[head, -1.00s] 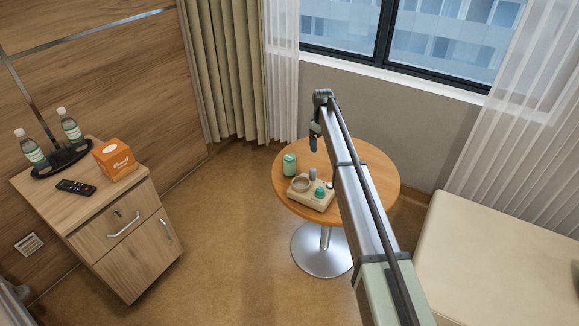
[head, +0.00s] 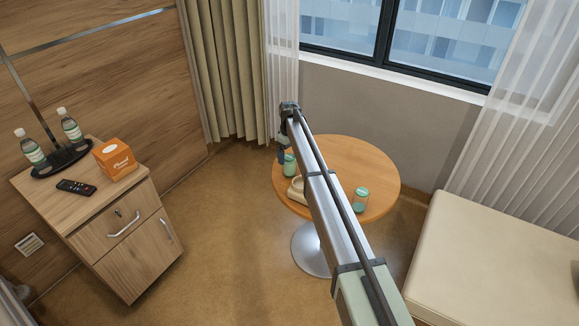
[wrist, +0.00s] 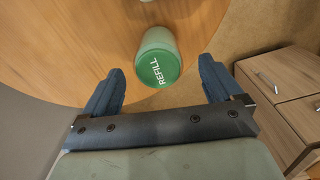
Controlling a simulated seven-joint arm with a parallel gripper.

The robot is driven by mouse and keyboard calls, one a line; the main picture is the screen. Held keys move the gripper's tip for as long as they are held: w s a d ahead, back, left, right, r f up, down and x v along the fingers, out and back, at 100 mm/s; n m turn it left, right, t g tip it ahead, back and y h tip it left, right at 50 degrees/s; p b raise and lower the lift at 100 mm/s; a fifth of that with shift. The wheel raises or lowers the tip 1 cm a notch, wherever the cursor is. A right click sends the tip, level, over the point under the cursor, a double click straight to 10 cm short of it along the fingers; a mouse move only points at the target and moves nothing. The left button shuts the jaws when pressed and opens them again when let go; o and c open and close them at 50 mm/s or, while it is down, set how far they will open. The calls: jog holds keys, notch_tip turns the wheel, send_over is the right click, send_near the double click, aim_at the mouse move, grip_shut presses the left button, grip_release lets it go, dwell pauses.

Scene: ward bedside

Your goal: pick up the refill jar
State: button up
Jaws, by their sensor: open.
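The refill jar (head: 290,168) stands on the left part of the round wooden table in the head view, partly behind my gripper (head: 283,154). In the wrist view the refill jar (wrist: 160,66) shows a green lid marked "REFILL" and a pale green body. My gripper (wrist: 161,80) is open, with one dark blue finger on each side of the lid in the picture. I see no clear contact, and cannot tell how far the fingertips are from the jar.
A cream tray (head: 293,194) is mostly hidden behind my arm. Another green-lidded jar (head: 361,194) stands right of my arm on the table (head: 365,165). A wooden cabinet (head: 100,215) with bottles, a remote and an orange box is at the left.

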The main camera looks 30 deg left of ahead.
aim_at(290, 163)
jog(key=shift+w+d+f, duration=0.1)
jog(key=shift+f, duration=2.9)
jog(key=shift+c, duration=0.2)
jog(key=c, duration=1.2)
